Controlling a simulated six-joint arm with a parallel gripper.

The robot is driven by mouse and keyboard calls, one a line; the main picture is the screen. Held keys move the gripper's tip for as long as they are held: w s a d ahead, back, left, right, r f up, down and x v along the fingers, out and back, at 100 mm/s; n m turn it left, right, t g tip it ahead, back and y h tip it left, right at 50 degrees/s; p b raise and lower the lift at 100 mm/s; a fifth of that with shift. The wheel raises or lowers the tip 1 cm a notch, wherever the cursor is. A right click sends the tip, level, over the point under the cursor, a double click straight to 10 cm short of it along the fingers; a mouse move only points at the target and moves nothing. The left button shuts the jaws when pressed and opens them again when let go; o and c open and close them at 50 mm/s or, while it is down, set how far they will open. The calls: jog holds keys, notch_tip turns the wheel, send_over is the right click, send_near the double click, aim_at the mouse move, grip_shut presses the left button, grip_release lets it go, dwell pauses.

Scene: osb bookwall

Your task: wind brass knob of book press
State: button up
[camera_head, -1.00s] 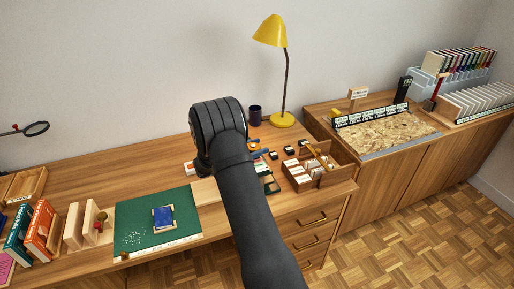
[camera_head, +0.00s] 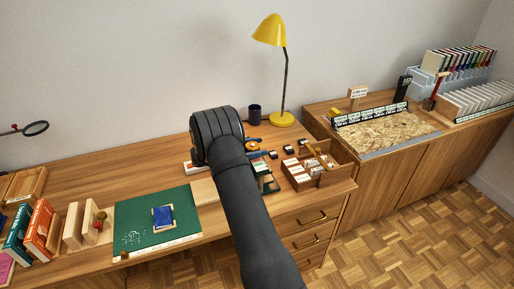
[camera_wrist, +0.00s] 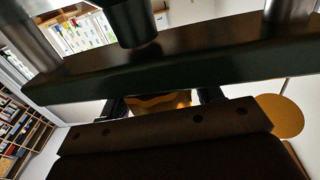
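In the wrist view a dark crossbar (camera_wrist: 170,70), with steel posts at both ends and a black cylinder at its middle, fills the upper half and looks like part of the book press. Just below it, a brass piece (camera_wrist: 160,102), apparently the knob, shows in part. The two dark fingers of my gripper (camera_wrist: 162,104) stand on either side of it. Whether they touch it cannot be made out. In the head view my black arm hides the gripper and most of what is under it, so the press is not clearly visible there.
A yellow lamp (camera_head: 283,119) and a dark cup (camera_head: 254,114) stand behind my arm. A wooden tray (camera_head: 322,178) of small items lies to its right. A green mat (camera_head: 180,205) with a blue book (camera_head: 163,216) lies left of the arm. Free desk lies at the back left.

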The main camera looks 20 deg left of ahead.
jog(key=shift+o, duration=0.9)
jog(key=v, duration=1.7)
jog(key=shift+a, duration=0.25)
jog(key=shift+s, duration=0.15)
jog(key=s+d+n+t+y, duration=0.3)
jog(key=s+n+t+y, duration=0.1)
jog(key=x, duration=1.6)
jog(key=shift+w+d+f, duration=0.1)
jog(key=shift+w+d, duration=0.15)
jog(key=shift+d, duration=0.05)
